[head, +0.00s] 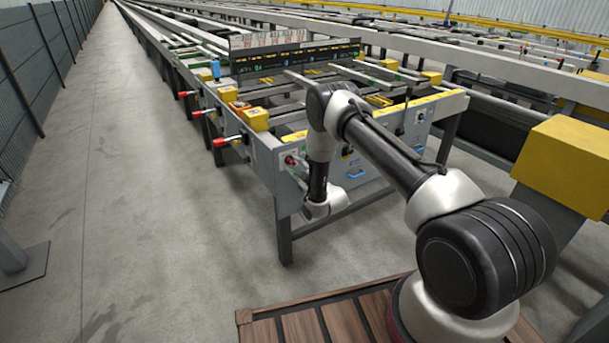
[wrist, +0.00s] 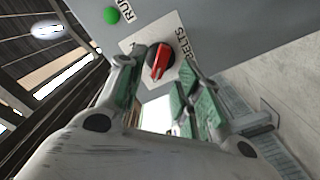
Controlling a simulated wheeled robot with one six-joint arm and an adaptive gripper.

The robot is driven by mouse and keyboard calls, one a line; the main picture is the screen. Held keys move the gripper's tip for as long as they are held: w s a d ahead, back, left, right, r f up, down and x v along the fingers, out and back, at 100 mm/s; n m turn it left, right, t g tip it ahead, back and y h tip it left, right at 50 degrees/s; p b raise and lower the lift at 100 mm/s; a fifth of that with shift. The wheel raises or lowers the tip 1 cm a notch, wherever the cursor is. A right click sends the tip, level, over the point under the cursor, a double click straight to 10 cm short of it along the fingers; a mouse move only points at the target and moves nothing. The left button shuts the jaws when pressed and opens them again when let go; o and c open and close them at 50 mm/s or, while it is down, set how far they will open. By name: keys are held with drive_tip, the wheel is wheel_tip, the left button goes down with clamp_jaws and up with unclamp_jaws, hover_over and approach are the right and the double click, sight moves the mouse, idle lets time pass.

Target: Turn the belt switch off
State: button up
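The belt switch (wrist: 160,63) is a red rotary knob on a black round base, on a white plate marked BELTS, in the wrist view. Its red grip lies slanted, from lower left to upper right in the picture. My gripper (wrist: 162,76) is open, with one green-padded finger on each side of the knob. I cannot tell whether either pad touches it. In the head view a small red knob on a pale plate (head: 291,160) shows on the end of the runout table (head: 262,158), beside my wrist. My fingers are not clear there.
A green button (wrist: 111,15) marked RUN sits on the same grey panel, close to the switch. Several red-tipped handles (head: 232,140) stick out from the table's left side. A blue handle (head: 356,174) is right of my wrist. The aisle floor (head: 130,200) on the left is clear.

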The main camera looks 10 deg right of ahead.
drive_tip(key=v, duration=0.9)
drive_tip(key=shift+w, duration=0.1)
drive_tip(key=s+d+f+m+g+h, duration=0.1)
drive_tip(key=s+f+g, duration=0.2)
drive_tip(key=f, duration=0.3)
drive_tip(key=s+f+m+g+h, duration=0.1)
drive_tip(key=s+f+m+g, duration=0.15)
drive_tip(key=f, duration=0.35)
drive_tip(key=s+d+m+g+h, duration=0.2)
drive_tip(key=s+d+g, duration=0.2)
drive_tip(key=s+g, duration=0.35)
drive_tip(key=s+d+r+m, duration=0.2)
drive_tip(key=s+r, duration=0.8)
drive_tip(key=r, duration=0.7)
drive_tip(key=s+d+r+m+h, duration=0.1)
drive_tip(key=s+d+r+m, duration=0.1)
drive_tip(key=s+r, duration=0.9)
drive_tip(key=s+d+r+m, duration=0.2)
drive_tip(key=s+r, duration=0.9)
drive_tip(key=r, duration=1.3)
drive_tip(key=shift+s+d+r+m+h, duration=0.15)
drive_tip(key=shift+d+r+m+h, duration=0.15)
drive_tip(key=shift+m, duration=0.35)
